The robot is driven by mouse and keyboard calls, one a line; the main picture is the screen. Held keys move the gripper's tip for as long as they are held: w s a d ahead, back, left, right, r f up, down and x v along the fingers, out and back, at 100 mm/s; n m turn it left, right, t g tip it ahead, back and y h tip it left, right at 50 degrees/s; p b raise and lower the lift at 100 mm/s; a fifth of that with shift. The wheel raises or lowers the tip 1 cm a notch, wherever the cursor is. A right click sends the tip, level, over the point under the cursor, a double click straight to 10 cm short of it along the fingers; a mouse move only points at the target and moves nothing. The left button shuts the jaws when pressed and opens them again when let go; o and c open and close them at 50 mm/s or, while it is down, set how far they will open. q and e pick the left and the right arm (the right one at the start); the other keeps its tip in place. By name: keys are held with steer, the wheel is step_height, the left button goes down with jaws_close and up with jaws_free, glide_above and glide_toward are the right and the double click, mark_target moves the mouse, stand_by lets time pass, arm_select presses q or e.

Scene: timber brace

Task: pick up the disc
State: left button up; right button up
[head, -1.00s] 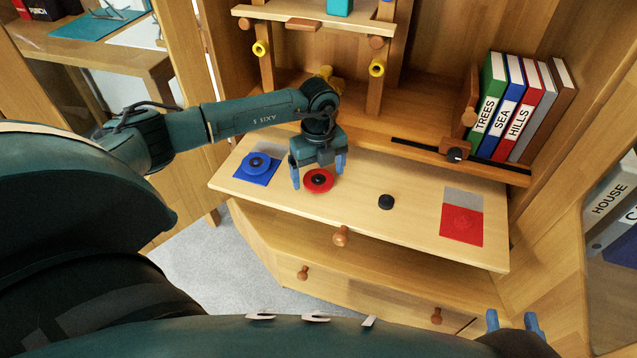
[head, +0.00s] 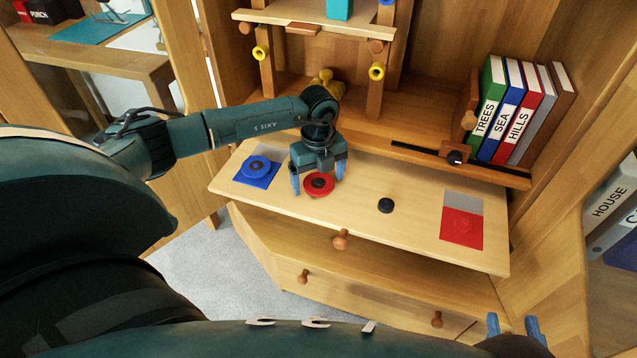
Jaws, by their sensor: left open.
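A red disc (head: 318,185) with a dark centre lies on the pale wooden desk board (head: 410,228). A blue disc (head: 257,166) sits on a blue square mat (head: 244,178) at the board's left. My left gripper (head: 317,184) points down over the red disc, with one blue finger at each side of it. It is open, and I cannot tell whether the fingers touch the disc. My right gripper (head: 513,325) shows only as two blue fingertips, spread apart, at the bottom right edge, away from the discs.
A small black knob-like piece (head: 386,205) stands mid-board. A red and grey mat (head: 462,222) lies at the right. Upright books (head: 506,112) and a sliding wooden bookend (head: 468,115) stand behind. The timber frame (head: 376,85) rises behind my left gripper. The board between the black piece and the mat is clear.

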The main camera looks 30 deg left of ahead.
arm_select(q)
steer(key=shift+c, duration=0.4)
steer(key=c, duration=1)
